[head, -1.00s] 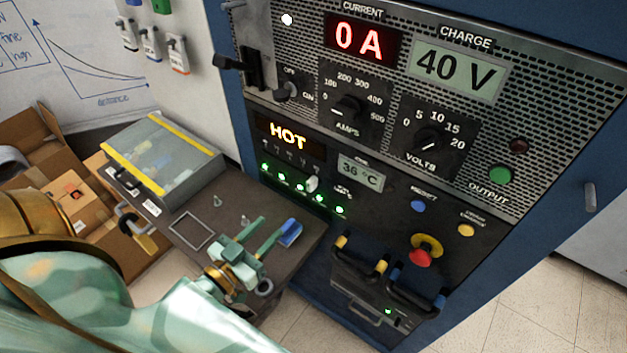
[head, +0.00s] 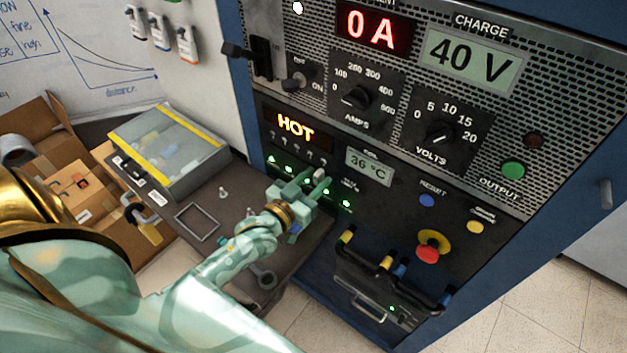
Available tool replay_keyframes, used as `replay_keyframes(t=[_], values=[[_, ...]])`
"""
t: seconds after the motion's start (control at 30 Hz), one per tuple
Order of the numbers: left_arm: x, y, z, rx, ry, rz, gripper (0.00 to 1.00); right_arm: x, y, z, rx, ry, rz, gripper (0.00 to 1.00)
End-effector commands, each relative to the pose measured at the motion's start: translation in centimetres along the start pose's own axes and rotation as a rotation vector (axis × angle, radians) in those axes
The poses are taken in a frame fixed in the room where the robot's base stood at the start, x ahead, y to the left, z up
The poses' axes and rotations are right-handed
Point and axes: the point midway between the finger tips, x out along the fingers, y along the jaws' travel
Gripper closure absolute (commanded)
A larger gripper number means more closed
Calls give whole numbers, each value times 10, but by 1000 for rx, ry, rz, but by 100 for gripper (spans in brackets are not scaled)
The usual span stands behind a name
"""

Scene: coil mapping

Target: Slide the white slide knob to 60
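The white slide knob (head: 319,174) is a small pale block on the dark panel below the HOT display (head: 297,127). It sits toward the right end of a row of small switches and green lights. My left gripper (head: 314,181) is at the panel, its green fingers apart and pointing at the knob. The knob shows at the fingertips, roughly between them; I cannot tell whether they touch it. The scale marks by the knob are too small to read. My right gripper is not in view.
To the right are a 36 °C display (head: 368,168), a blue reset button (head: 427,201), a red emergency button (head: 428,254) and protruding handles (head: 365,249).

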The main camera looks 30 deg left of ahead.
Motion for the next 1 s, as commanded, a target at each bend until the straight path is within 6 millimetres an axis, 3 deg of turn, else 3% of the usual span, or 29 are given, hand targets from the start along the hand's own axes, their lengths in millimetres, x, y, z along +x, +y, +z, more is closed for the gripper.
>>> replay_keyframes(t=[0.07, 0.2, 0.23, 0.47, 0.7, 0.8, 1.0], values=[[0, 0, 0, 0, 0, 0, 64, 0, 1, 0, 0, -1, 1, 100], [0, 0, 0, 0, 0, 0, 97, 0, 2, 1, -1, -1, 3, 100], [0, 0, 0, 0, 0, 0, 100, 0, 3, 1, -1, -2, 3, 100], [0, -10, 0, 2, 0, 0, 100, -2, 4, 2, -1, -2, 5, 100], [0, -62, 0, 6, -1, 2, 100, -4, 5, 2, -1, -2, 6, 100], [0, -75, 0, 3, -1, 1, 100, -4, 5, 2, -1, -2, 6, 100], [0, -80, 1, -1, -1, 1, 100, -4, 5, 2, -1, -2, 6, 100]])
